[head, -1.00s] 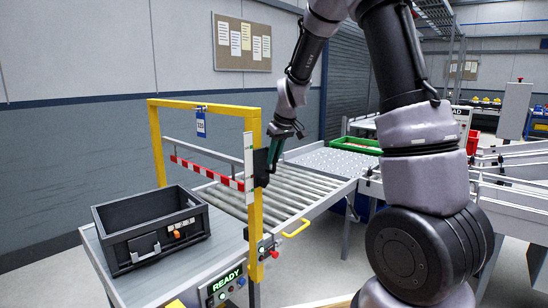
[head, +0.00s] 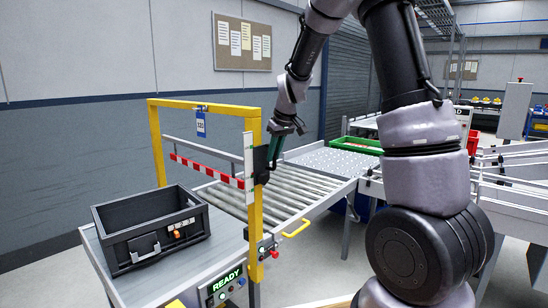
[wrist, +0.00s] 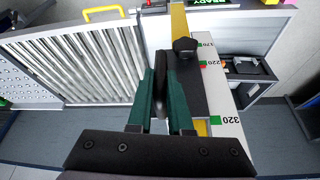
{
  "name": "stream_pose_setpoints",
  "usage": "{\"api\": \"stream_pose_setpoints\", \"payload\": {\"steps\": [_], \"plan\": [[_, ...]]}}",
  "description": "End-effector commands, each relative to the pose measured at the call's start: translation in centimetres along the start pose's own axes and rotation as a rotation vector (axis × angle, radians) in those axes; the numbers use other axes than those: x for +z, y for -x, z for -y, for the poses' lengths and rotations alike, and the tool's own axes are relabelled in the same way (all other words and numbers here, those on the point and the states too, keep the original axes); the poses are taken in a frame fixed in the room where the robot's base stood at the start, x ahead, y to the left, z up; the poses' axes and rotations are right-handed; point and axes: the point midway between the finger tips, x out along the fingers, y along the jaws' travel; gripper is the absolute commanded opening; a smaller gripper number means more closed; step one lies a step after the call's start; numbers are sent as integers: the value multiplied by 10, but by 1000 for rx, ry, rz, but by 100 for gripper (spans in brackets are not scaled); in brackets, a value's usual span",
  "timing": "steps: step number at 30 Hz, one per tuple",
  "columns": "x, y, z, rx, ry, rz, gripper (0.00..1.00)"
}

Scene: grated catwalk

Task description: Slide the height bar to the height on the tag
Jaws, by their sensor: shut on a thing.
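The height bar (head: 208,170), striped red and white, spans the yellow frame (head: 253,210) over the rollers. Its black slide block (head: 261,165) sits at the right post, beside a white scale strip (head: 248,152). In the wrist view the scale (wrist: 225,130) shows 220 and 320 with coloured marks. The black slide part (wrist: 190,85) with a knob lies alongside it. My gripper (wrist: 163,80) is shut on the dark handle (wrist: 163,68) of the bar. It also shows in the head view (head: 273,157). A blue and white tag (head: 201,124) hangs from the top beam; its number looks like 320, but is tiny.
A black crate (head: 125,222) stands on the conveyor before the frame. A panel reading READY (head: 224,284) and buttons are at the front. The roller bed (head: 295,200) runs behind the frame; a green tray (head: 357,146) lies at the back.

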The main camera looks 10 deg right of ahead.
Motion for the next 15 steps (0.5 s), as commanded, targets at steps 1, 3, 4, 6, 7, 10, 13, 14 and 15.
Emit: {"api": "stream_pose_setpoints", "payload": {"steps": [1, 3, 4, 6, 7, 10, 13, 14, 15], "plan": [[-9, 15, -2, 3, -2, -14, 0], [-16, 33, -2, 3, -1, -16, 0], [-19, 40, -2, 4, -1, -16, 0], [-25, 56, -2, 4, -3, -15, 0], [-28, 62, -2, 4, -3, -15, 0], [-33, 76, -2, 3, -2, -12, 0], [-36, 84, -2, 3, -3, -10, 0], [-36, 84, -2, 3, -3, -10, 0], [-36, 84, -2, 3, -3, -9, 0]]}}
